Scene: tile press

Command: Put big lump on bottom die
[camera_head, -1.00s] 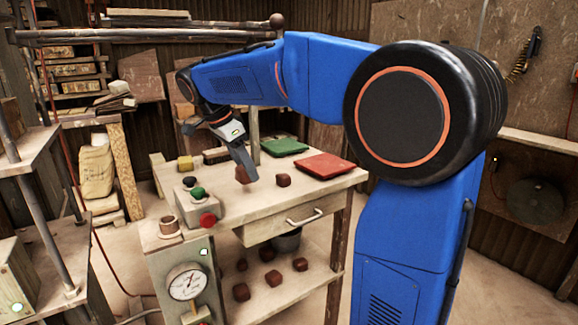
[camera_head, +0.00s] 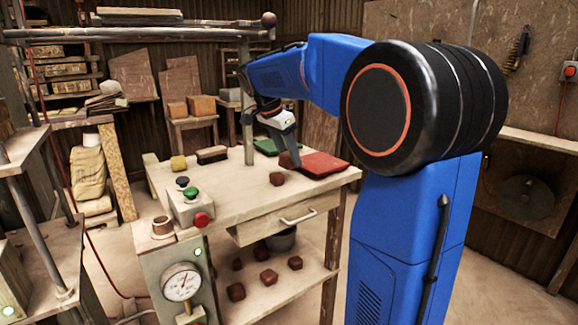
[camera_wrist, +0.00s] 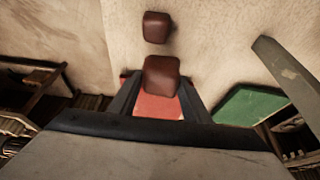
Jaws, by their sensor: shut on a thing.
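My gripper (camera_head: 286,153) is shut on a reddish-brown clay lump (camera_head: 288,160), held above the worktable beside the red slab. In the wrist view the held lump (camera_wrist: 161,76) sits between the two fingers and looks larger than another brown lump (camera_wrist: 157,27) lying beyond it. That other lump also shows in the head view (camera_head: 277,179), on the tabletop just below the held one. I cannot make out the bottom die for certain; a press-like frame with steel columns (camera_head: 32,218) stands at the left edge, partly cut off.
The worktable (camera_head: 235,200) also bears a red slab (camera_head: 322,165), a green slab (camera_head: 266,146), a yellow block (camera_head: 178,163), a brush (camera_head: 211,154) and a button box (camera_head: 187,205). Several lumps lie on its lower shelf (camera_head: 290,292). A gauge cabinet (camera_head: 172,262) stands in front.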

